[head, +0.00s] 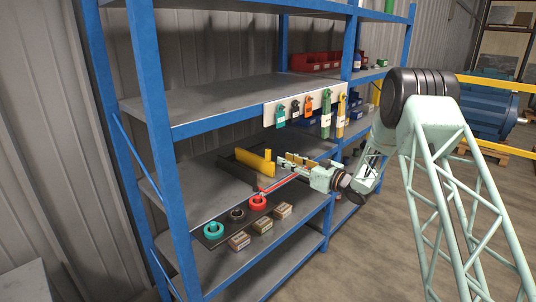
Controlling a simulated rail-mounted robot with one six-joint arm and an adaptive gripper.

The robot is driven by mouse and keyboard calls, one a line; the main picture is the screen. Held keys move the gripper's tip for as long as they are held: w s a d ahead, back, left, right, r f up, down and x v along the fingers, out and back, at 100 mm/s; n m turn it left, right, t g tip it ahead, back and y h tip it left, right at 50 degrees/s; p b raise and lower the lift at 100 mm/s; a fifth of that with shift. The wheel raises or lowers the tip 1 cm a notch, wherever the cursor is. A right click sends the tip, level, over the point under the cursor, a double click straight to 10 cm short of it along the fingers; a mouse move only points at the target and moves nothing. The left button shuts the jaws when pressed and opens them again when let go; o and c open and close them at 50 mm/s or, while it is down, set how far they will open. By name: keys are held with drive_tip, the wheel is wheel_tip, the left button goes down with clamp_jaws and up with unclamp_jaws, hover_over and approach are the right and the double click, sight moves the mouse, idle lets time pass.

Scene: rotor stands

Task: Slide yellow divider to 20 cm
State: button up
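The yellow divider (251,160) stands on the middle shelf of the blue rack, with a short upright yellow post at its right end. It sits by a dark low-walled tray (230,170). My gripper (288,163) reaches in from the right, just right of the divider's post. A small gap seems to show between them, but contact cannot be ruled out. The finger opening is too small to judge. No scale marks can be read, so the divider's position in centimetres cannot be told.
A thin red bar (279,183) lies below my gripper. Tags hang from a white panel (283,108) above.

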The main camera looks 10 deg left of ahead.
sight(270, 153)
drive_tip(key=b+x, duration=0.1)
drive_tip(key=x, duration=1)
drive_tip(key=shift+w+a, duration=0.1)
drive_tip(key=shift+a, duration=0.05)
drive_tip(key=shift+c, duration=0.9)
clamp_jaws()
